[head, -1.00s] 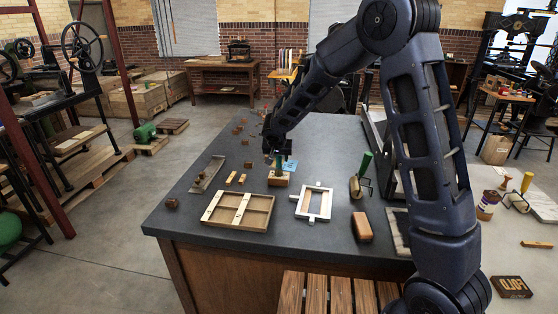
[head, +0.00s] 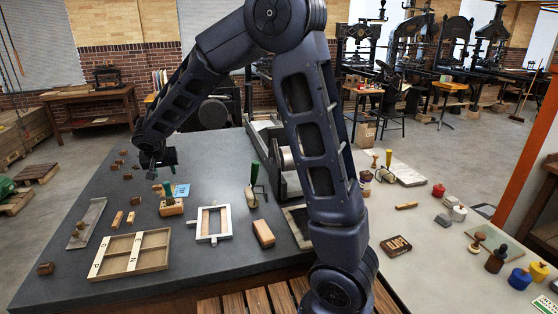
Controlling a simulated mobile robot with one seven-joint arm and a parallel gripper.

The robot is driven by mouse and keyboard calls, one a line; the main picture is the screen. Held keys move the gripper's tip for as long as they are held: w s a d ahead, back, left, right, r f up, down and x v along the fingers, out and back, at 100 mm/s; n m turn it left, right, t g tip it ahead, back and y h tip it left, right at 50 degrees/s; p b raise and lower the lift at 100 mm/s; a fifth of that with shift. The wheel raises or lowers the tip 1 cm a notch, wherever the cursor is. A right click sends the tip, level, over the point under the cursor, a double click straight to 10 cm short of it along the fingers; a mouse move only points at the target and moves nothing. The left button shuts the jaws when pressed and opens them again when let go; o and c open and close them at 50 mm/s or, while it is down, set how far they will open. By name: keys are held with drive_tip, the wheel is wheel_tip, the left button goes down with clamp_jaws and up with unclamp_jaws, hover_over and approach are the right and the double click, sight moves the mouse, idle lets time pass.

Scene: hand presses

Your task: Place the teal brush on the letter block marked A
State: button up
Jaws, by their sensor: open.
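A teal-green upright piece, which looks like the teal brush (head: 168,189), stands at a tan wooden block (head: 172,208) on the dark table. I cannot tell where the brush ends and the block begins. My gripper (head: 158,172) is open and sits above and just behind the brush, seemingly apart from it. Several small brown blocks (head: 127,175) lie in a loose row at the table's left side, and another (head: 45,268) is at the front left. No letter is readable, so I cannot tell which block is marked A.
The dark table (head: 215,157) is clear behind the card.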

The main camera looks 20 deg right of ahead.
drive_tip(key=s+d+r+h, duration=0.15)
drive_tip(key=d+r, duration=0.25)
drive_tip(key=d, duration=0.6)
drive_tip(key=s+d+r+m+g, duration=0.1)
drive_tip(key=s+d+r, duration=0.2)
drive_tip(key=d, duration=0.6)
drive_tip(key=s+d+r, duration=0.2)
drive_tip(key=d+r, duration=0.2)
drive_tip(key=d, duration=0.6)
drive_tip(key=s+d, duration=0.6)
drive_tip(key=s, duration=0.4)
drive_tip(key=s+d+y, duration=0.1)
drive_tip(key=s+d, duration=0.6)
drive_tip(key=s, duration=0.2)
drive_tip(key=shift+s+d+g, duration=0.25)
drive_tip(key=shift+s+g, duration=0.1)
drive_tip(key=shift+g, duration=0.05)
drive_tip(key=shift+f, duration=0.1)
